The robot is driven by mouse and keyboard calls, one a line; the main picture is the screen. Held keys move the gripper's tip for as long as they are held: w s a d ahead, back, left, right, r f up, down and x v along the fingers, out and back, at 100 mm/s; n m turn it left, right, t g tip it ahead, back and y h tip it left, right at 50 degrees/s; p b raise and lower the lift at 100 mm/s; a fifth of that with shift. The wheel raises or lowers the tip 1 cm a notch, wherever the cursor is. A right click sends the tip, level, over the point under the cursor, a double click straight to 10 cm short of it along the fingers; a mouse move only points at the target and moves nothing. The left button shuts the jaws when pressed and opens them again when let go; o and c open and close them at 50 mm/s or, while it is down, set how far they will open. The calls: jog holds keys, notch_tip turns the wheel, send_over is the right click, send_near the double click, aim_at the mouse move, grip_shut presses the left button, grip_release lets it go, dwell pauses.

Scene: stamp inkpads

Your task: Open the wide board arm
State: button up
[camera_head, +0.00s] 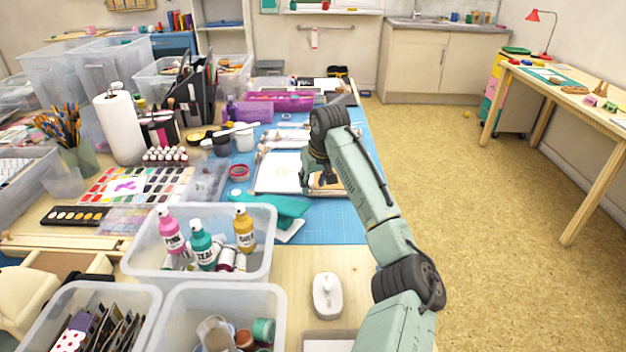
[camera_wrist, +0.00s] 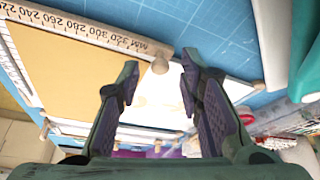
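A flat board with a white panel (camera_head: 285,172) lies on the blue mat, partly hidden behind my gripper (camera_head: 318,180). In the wrist view a ruler strip (camera_wrist: 90,27) marked in mm runs along a tan panel (camera_wrist: 75,72), with a small wooden knob (camera_wrist: 160,66) near its end. I cannot tell for sure which part is the wide board arm. My gripper (camera_wrist: 158,72) is open, its fingers apart. The knob appears between the fingertips, with visible gaps on both sides; its depth from them is unclear. Nothing is held.
The blue mat (camera_head: 335,230) has free room in front of the board. A teal tool (camera_head: 270,206) and a red tape roll (camera_head: 238,172) lie near it. A clear bin (camera_head: 145,265) with paint bottles stands closer. A purple tray (camera_head: 280,100) stands behind.

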jog(key=shift+w+f, duration=0.1)
jog(key=shift+f, duration=0.1)
jog(key=shift+c, duration=0.3)
grip_shut()
dwell(0.5)
